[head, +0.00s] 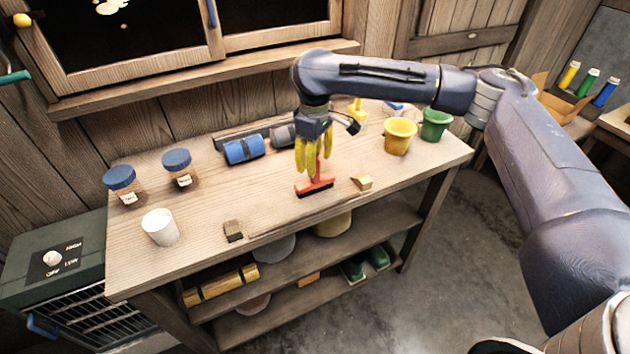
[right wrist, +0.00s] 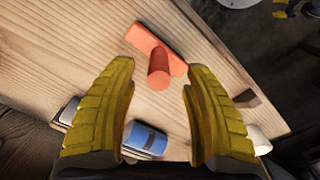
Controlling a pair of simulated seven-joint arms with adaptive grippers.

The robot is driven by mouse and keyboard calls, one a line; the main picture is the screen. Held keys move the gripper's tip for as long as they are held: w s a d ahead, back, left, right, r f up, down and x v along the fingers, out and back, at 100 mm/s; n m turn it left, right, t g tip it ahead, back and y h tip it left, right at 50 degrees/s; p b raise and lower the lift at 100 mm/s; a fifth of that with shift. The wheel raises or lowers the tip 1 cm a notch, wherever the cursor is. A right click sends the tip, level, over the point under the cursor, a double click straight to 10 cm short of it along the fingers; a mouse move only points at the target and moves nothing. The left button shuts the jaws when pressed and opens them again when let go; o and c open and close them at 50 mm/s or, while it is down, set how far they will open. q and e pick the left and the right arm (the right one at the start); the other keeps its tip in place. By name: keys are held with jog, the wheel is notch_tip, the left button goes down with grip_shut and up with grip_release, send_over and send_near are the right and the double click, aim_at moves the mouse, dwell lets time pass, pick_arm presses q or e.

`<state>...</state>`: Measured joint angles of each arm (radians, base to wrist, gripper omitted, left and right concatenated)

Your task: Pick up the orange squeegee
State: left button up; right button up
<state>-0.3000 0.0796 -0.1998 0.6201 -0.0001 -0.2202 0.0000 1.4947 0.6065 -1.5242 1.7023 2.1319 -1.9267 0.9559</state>
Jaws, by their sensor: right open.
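The orange squeegee (head: 314,187) stands on the wooden workbench, its wide head with a dark lower edge down and its handle pointing up. In the right wrist view the squeegee (right wrist: 158,62) shows its round handle end toward the camera, between and a little beyond the fingertips. My right gripper (head: 313,168) is directly above it, pointing down, with its yellow fingers open on either side of the handle. In the right wrist view the open fingers (right wrist: 158,75) show a gap to the handle on both sides. My left gripper is not in view.
On the workbench (head: 215,215) are a white cup (head: 160,227), two blue-lidded jars (head: 180,168), a blue roll (head: 243,149), a small dark block (head: 233,231), a tan wedge (head: 362,182), a yellow pot (head: 399,136) and a green pot (head: 435,124). The front middle is mostly clear.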

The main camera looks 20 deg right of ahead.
aim_at(318, 184)
jog(key=shift+f, duration=2.2)
grip_shut()
